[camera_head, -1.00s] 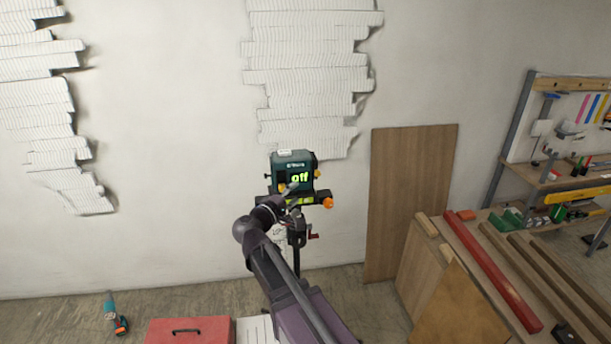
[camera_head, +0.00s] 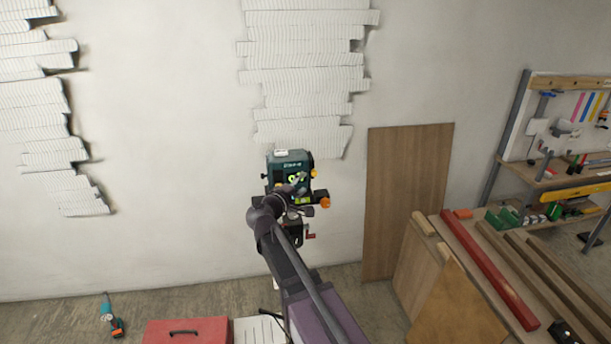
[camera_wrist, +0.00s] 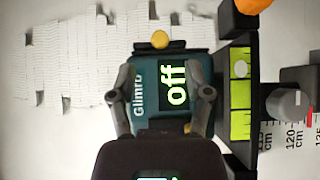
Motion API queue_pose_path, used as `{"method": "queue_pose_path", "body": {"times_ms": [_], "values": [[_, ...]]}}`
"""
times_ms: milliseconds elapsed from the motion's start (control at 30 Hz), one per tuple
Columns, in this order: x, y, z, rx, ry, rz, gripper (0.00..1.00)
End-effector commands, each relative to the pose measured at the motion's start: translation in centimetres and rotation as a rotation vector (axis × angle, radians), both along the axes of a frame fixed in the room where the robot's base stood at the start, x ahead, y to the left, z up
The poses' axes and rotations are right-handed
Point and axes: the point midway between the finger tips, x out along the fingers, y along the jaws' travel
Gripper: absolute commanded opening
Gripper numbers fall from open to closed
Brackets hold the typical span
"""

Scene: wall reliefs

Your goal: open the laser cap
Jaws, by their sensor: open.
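The laser (camera_head: 290,160) is a dark teal box with a lit screen, standing on a tripod mount in front of the wall. In the wrist view the laser (camera_wrist: 145,75) appears turned on its side, and its screen reads "off". A yellow knob (camera_wrist: 160,40) sits on its side; I cannot tell which part is the cap. My gripper (camera_head: 297,182) is in front of the laser's face and partly covers the screen. In the wrist view my gripper (camera_wrist: 166,92) is open and empty, its fingers on either side of the screen. I cannot tell whether they touch the laser.
An orange knob (camera_head: 325,203) sticks out at the lower right of the mount. A wooden board (camera_head: 405,200) leans on the wall to the right, by a bench with a red beam (camera_head: 490,275). A red toolbox (camera_head: 188,331) and a drill (camera_head: 111,315) are on the floor at left.

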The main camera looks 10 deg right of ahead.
Motion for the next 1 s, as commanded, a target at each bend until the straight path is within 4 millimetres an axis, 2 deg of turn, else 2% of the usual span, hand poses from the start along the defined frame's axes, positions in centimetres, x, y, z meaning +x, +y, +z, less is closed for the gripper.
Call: {"method": "queue_pose_path", "body": {"times_ms": [200, 400, 600, 933, 967, 1000], "values": [[2.6, -2.4, 0.0, 0.000, 0.000, -0.001, 0.64], [4.2, -4.0, 0.0, 0.000, 0.000, 0.000, 0.64], [4.9, -4.8, 0.0, 0.000, 0.000, 0.001, 0.64], [5.0, -4.9, 0.0, 0.000, 0.000, 0.002, 0.64], [5.0, -4.9, 0.0, 0.000, 0.000, 0.002, 0.61], [5.0, -4.9, 0.0, 0.000, 0.000, 0.002, 0.49]]}}
